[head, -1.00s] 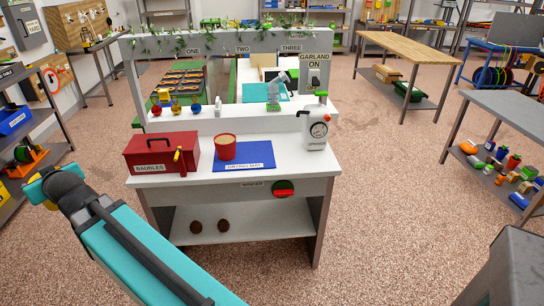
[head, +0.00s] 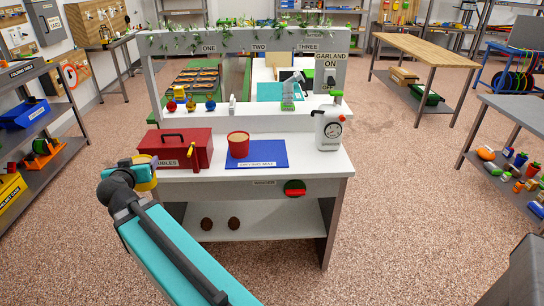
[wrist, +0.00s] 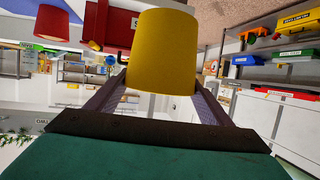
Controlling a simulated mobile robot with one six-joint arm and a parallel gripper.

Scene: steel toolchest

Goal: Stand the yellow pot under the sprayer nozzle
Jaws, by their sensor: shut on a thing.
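The yellow pot (wrist: 162,45) is between the two fingers of my gripper (wrist: 160,88), which is shut on it. In the head view, a yellow part of the pot (head: 147,185) shows past my wrist, left of the bench and in front of the red box; my arm hides much of the gripper. A white sprayer tank (head: 329,128) with a green cap and a dial stands at the bench's right end. A grey bent piece (head: 289,95) stands on the ledge left of it; I cannot tell whether it is the nozzle.
A red baubles box (head: 178,150) stands on the white bench (head: 310,172) close to my gripper. A red pot (head: 238,147) with a tan top stands on a blue mat (head: 268,156). A raised ledge and garlanded frame (head: 170,50) rise behind.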

